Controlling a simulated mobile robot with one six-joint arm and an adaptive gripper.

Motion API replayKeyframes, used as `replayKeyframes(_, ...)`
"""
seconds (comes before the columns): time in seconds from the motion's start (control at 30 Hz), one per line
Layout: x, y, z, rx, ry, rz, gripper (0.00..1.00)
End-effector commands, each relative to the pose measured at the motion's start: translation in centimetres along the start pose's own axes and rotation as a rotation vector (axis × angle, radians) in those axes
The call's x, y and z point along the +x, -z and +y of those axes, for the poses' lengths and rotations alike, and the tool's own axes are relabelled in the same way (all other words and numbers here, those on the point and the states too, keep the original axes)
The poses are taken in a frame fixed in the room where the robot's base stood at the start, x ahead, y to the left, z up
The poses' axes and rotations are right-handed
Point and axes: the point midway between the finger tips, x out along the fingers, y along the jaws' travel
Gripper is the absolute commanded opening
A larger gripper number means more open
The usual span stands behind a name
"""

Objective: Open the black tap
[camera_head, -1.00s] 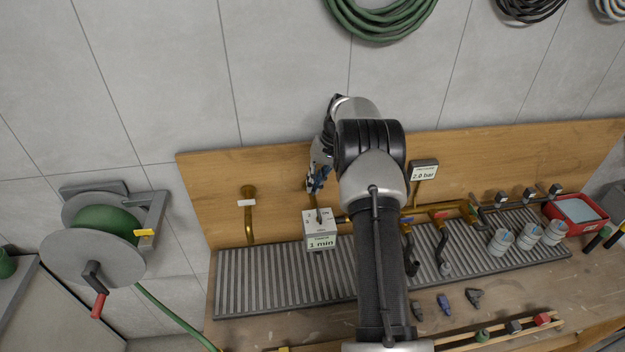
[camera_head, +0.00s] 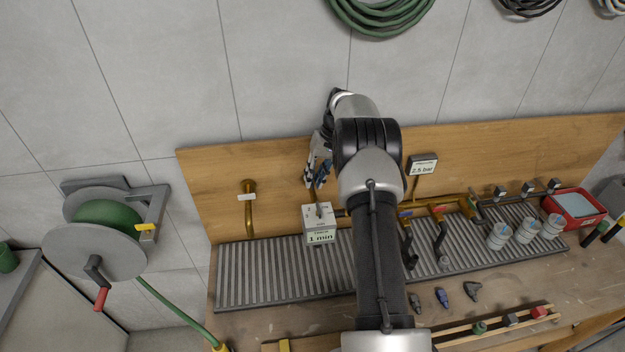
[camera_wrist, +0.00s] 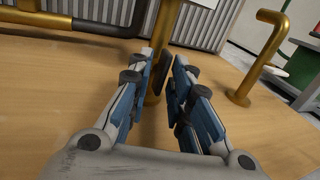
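My gripper (camera_head: 315,184) is open and empty above a white timer box (camera_head: 320,237) reading "1 min". In the wrist view its fingers (camera_wrist: 164,70) stand apart, with a brass stem (camera_wrist: 154,100) showing between and beyond them. I cannot tell whether they touch it. The box's edge also shows in the wrist view (camera_wrist: 195,8). I cannot clearly make out a black tap handle. My arm hides part of the pipework.
A pressure display (camera_head: 422,168) reads 2.5 bar. A brass spout (camera_head: 249,215) with a blank tag stands left of the box. A ridged grey tray (camera_head: 262,278) lies below. Several cups and a red bin (camera_head: 572,207) are at right, a hose reel (camera_head: 95,245) at left.

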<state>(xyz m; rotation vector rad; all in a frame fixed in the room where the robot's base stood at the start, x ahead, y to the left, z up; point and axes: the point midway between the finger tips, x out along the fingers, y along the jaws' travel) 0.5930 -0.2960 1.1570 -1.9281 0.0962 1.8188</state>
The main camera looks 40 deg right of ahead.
Motion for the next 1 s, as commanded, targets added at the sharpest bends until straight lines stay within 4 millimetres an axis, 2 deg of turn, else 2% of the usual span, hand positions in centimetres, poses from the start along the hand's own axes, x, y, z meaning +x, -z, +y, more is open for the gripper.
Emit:
replayKeyframes(0.23, -0.7, 0.1, -0.3, 0.000, 0.000, 0.003, 0.19)
replayKeyframes(0.8, -6.2, 0.1, -2.0, 0.000, 0.001, 0.004, 0.19)
replayKeyframes(1.0, -6.9, 0.1, -2.2, 0.000, 0.001, 0.003, 0.19)
